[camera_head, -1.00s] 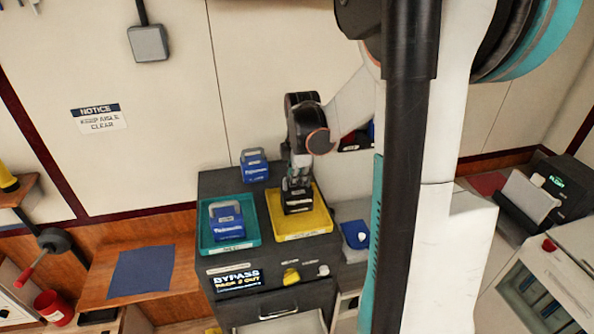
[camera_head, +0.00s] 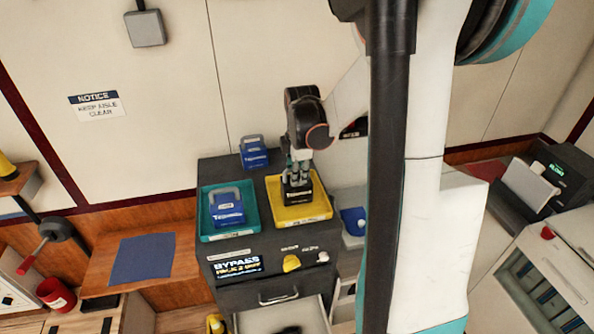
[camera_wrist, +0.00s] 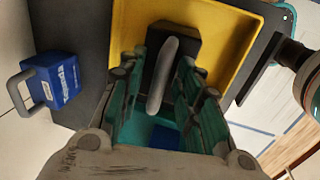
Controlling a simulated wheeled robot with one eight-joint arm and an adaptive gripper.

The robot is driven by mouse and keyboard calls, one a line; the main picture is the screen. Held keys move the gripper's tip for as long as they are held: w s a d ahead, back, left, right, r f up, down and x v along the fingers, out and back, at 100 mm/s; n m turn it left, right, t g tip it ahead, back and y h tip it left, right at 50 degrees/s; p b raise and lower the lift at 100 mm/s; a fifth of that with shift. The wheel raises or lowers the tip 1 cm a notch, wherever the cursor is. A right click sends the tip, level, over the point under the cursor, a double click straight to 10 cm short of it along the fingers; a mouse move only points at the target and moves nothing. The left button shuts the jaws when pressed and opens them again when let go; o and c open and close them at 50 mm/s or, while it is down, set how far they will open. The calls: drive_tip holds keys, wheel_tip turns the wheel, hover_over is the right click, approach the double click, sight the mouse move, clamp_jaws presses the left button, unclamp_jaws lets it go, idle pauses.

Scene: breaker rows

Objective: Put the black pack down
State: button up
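My gripper (camera_head: 298,176) is directly over the pack. In the wrist view, the fingers of my gripper (camera_wrist: 163,75) stand on both sides of the handle, apart, with a narrow gap beside it. The gripper looks open around the handle.
A blue pack (camera_head: 226,207) sits in the teal tray (camera_head: 205,236) at left. A blue item (camera_head: 353,220) lies to the right. The drawer (camera_head: 280,316) below is open.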

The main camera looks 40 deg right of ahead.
sight(299, 185)
wheel_tip(299, 185, up, 12)
drive_tip(key=s+a, duration=0.1)
drive_tip(key=s, duration=0.1)
idle(0.4)
drive_tip(key=shift+s, duration=0.1)
idle(1.2)
